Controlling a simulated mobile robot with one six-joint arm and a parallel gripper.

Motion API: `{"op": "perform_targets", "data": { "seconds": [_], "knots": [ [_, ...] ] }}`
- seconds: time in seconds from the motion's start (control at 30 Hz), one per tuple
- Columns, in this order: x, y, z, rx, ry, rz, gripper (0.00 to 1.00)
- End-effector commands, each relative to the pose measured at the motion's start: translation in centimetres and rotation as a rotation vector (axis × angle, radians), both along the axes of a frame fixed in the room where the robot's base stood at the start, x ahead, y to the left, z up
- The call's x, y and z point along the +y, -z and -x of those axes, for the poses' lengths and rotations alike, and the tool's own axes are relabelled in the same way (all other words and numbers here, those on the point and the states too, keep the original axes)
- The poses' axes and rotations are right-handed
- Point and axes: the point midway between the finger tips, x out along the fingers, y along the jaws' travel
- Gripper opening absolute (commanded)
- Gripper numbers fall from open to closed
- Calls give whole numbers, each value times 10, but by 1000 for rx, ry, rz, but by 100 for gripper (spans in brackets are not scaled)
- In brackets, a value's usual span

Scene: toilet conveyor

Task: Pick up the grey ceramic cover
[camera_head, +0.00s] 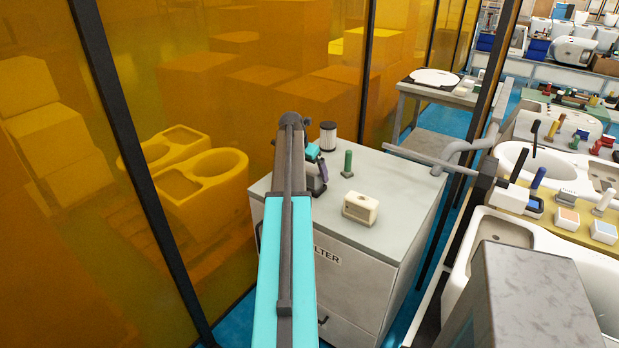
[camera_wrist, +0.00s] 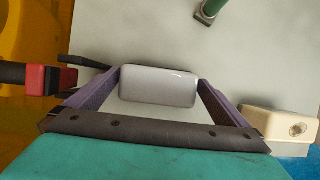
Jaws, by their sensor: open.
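The grey ceramic cover (camera_wrist: 158,88) is a rounded, light grey block lying on the grey cabinet top. It is in the middle of the wrist view, between the two purple fingers of my gripper (camera_wrist: 159,76). The fingers are open, one at each short end of the cover, with the tips very close to it. I cannot tell whether they touch it. In the head view my gripper (camera_head: 319,172) is above the cabinet top, partly behind my arm, and I cannot make out the cover there.
A red and black object (camera_wrist: 50,80) lies close left of my gripper. An amber panel stands behind.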

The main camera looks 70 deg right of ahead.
Motion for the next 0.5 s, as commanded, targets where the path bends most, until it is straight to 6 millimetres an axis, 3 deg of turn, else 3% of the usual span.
{"op": "perform_targets", "data": {
  "seconds": [0.03, 0.3, 0.5],
  "knots": [
    [0, 0, 0, 0, 0, 0, 100],
    [0, 0, 0, 0, 0, 0, 55],
    [0, -1, 0, 0, 0, 1, 55]
  ]
}}
